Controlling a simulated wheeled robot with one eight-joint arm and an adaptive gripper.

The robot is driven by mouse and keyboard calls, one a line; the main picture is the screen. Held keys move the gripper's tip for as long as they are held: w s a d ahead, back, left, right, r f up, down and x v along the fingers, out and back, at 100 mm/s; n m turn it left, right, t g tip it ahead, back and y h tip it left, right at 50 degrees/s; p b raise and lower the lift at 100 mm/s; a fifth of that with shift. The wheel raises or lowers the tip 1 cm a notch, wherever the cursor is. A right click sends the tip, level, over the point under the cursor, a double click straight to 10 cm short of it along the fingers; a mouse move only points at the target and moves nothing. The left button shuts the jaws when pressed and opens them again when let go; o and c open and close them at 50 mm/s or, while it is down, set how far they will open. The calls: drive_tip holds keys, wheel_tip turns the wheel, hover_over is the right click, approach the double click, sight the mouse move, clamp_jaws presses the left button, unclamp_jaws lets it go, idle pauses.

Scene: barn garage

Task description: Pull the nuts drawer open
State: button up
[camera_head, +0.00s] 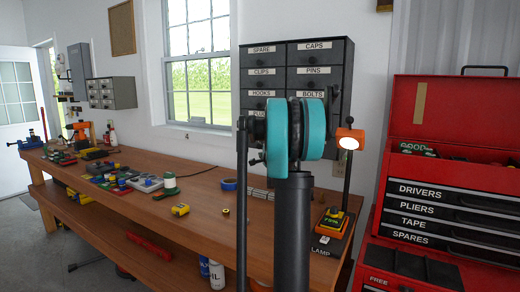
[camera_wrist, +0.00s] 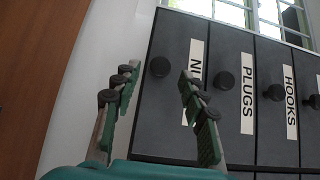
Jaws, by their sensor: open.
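The nuts drawer (camera_wrist: 175,110) is the leftmost dark drawer front in the wrist view, which shows the cabinet turned sideways. Its white label reads "NU", the rest hidden by a finger. The drawer looks flush with its neighbours. Its round black knob (camera_wrist: 160,67) shows between my two fingertips. My gripper (camera_wrist: 158,71) is open, with one green finger on each side of the knob in the picture; I cannot tell how far it is from the knob or whether they touch. In the head view my arm covers the lower part of the drawer cabinet (camera_head: 311,48).
The plugs drawer (camera_wrist: 232,115) and hooks drawer (camera_wrist: 278,120) adjoin it, each with a knob. An orange lamp (camera_head: 350,138) stands right of the cabinet. The wooden bench (camera_head: 205,207) carries blue tape (camera_head: 229,184) and tools. A red tool chest (camera_head: 450,200) stands at right.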

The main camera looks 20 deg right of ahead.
sight(259, 147)
drive_tip(key=shift+w+d, duration=0.15)
drive_tip(key=shift+w, duration=1.5)
clamp_jaws()
drive_tip(key=shift+s, duration=0.1)
